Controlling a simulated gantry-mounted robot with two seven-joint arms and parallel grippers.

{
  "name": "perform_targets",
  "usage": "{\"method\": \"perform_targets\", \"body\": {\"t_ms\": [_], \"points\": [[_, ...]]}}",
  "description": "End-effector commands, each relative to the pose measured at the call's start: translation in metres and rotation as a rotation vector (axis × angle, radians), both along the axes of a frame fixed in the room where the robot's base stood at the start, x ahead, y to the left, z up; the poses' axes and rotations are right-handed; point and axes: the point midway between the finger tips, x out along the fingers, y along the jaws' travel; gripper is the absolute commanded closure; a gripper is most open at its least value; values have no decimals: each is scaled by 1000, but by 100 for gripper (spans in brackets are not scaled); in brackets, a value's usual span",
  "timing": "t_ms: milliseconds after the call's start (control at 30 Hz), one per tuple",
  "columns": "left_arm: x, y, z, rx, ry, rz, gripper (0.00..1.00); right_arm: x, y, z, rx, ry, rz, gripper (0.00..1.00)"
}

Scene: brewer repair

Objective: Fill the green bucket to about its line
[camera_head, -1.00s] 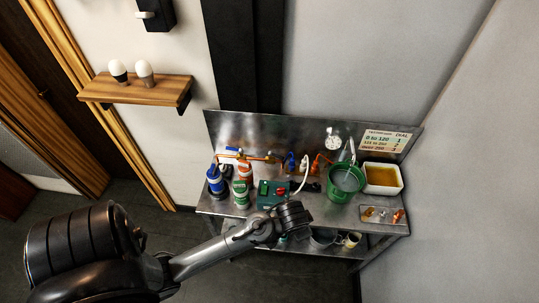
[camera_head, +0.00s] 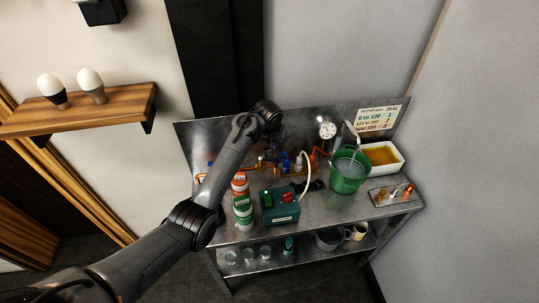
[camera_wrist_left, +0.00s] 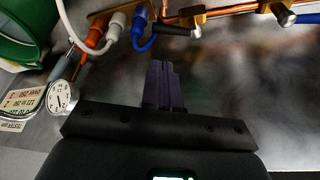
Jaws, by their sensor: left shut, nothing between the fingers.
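The green bucket (camera_head: 346,182) stands upright on the metal bench, right of centre, under a curved spout (camera_head: 352,128). A greyish surface shows inside it; I cannot make out its line or the exact level. In the left wrist view the bucket (camera_wrist_left: 14,50) is cut off at the upper left. My left gripper (camera_wrist_left: 163,68) is shut and empty, over the backsplash and near the copper pipe (camera_wrist_left: 235,10) and blue fitting (camera_wrist_left: 140,30). In the head view the left gripper (camera_head: 278,143) is small and dark, left of the bucket. The right gripper is not in view.
A pressure gauge (camera_head: 326,130) is on the backsplash. A white tub of amber liquid (camera_head: 383,155) stands right of the bucket. A green box (camera_head: 279,206) and canisters (camera_head: 243,212) stand on the left of the bench. A small tray (camera_head: 378,198) lies at right front.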

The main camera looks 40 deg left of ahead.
Motion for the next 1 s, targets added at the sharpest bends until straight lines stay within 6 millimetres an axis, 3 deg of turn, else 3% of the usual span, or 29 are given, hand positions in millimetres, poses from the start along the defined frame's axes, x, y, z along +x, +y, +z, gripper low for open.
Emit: {"method": "perform_targets", "body": {"t_ms": [500, 1000], "points": [[22, 11, -70, 1, 2, 1, 100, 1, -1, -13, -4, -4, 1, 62], [27, 13, -83, 2, 0, 1, 100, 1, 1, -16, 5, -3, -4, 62]]}}
